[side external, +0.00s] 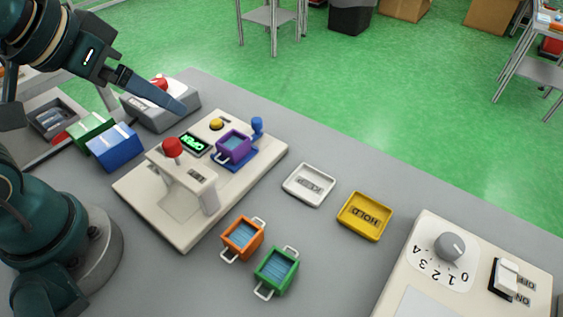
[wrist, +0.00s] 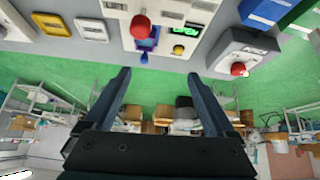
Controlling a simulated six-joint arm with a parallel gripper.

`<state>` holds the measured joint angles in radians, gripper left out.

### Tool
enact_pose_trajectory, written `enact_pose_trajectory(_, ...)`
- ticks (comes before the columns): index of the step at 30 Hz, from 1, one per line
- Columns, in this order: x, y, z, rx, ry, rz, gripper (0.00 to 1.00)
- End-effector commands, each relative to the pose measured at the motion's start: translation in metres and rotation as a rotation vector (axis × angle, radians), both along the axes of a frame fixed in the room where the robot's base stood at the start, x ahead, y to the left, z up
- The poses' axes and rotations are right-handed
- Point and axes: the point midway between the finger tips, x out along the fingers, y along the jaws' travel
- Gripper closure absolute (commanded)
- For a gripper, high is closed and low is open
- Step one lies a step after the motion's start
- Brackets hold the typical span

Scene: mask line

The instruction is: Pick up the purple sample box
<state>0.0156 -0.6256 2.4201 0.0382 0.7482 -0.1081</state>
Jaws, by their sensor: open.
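The purple sample box (side external: 233,147) sits upright on a blue pad (side external: 240,164) on the beige fixture (side external: 150,193), beside a blue knob (side external: 257,127). In the wrist view a purple-blue patch (wrist: 149,45), partly hidden by a red knob, seems to be the box. My gripper (side external: 183,110) is up and left of the box in the side view, well apart from it. In the wrist view my gripper (wrist: 158,76) has its two fingers spread wide with nothing between them, pointing towards the bench's edge.
The fixture carries a red knob (side external: 172,147), a yellow button (side external: 216,124) and a lit green display (side external: 194,143). Orange (side external: 242,237) and green (side external: 275,271) boxes stand in front. White (side external: 308,184) and yellow HOLD (side external: 364,216) trays lie to the right. A dial panel (side external: 430,290) stands far right.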

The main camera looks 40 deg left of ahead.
Motion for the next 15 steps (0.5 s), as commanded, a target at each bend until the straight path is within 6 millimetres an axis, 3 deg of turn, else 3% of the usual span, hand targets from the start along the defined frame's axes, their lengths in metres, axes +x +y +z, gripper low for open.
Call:
enact_pose_trajectory(5, 0.041, -0.007, -0.011, -0.006, 0.022, 0.001, 0.10)
enact_pose_trajectory(9, 0.067, -0.017, -0.032, -0.006, 0.063, -0.014, 0.10)
enact_pose_trajectory(15, 0.080, -0.028, -0.066, 0.007, 0.150, -0.049, 0.10)
